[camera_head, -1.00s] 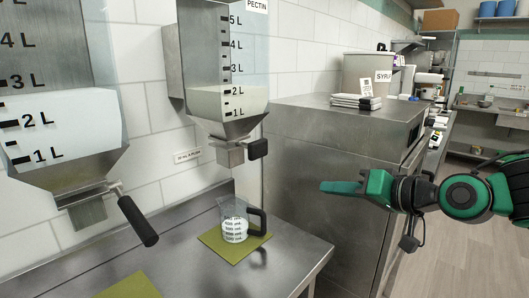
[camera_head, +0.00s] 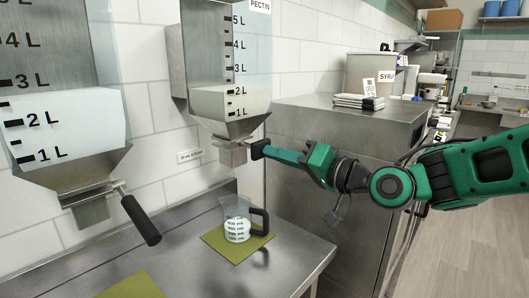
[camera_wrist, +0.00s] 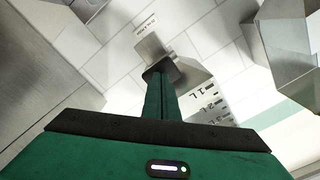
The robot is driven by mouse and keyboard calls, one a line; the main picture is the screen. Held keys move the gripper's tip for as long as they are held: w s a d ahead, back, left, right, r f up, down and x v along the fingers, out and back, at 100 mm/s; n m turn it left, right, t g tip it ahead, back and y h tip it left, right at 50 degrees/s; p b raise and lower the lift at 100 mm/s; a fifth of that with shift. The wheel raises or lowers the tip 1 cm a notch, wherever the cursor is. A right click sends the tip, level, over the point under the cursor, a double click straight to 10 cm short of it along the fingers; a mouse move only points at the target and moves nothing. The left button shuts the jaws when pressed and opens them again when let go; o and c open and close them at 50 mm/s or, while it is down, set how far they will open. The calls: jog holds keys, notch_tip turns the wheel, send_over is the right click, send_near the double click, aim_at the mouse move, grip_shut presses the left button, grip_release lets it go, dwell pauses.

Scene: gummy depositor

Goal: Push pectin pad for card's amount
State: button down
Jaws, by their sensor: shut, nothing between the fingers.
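The pectin hopper (camera_head: 226,102) hangs on the tiled wall in the head view, filled to about the 2 L mark. Its black pad (camera_head: 257,149) sits at the right of the metal outlet (camera_head: 232,155). My gripper (camera_head: 268,151) is shut and empty, its fingertips at the pad; they touch or nearly touch it. In the wrist view the shut fingers (camera_wrist: 161,90) reach up to the black pad (camera_wrist: 161,71), covering part of it. A measuring jug (camera_head: 237,225) with white contents stands upright below the outlet on a green mat (camera_head: 215,241). The card cannot be clearly identified.
A second hopper (camera_head: 60,130) with a black lever (camera_head: 141,220) is at the left. A small label (camera_head: 189,156) is on the wall.

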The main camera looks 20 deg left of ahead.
jog(key=shift+w+a, duration=0.15)
jog(key=shift+a, duration=0.2)
jog(key=shift+x, duration=0.95)
jog(key=shift+d, duration=0.1)
jog(key=shift+v, duration=0.9)
dwell(0.5)
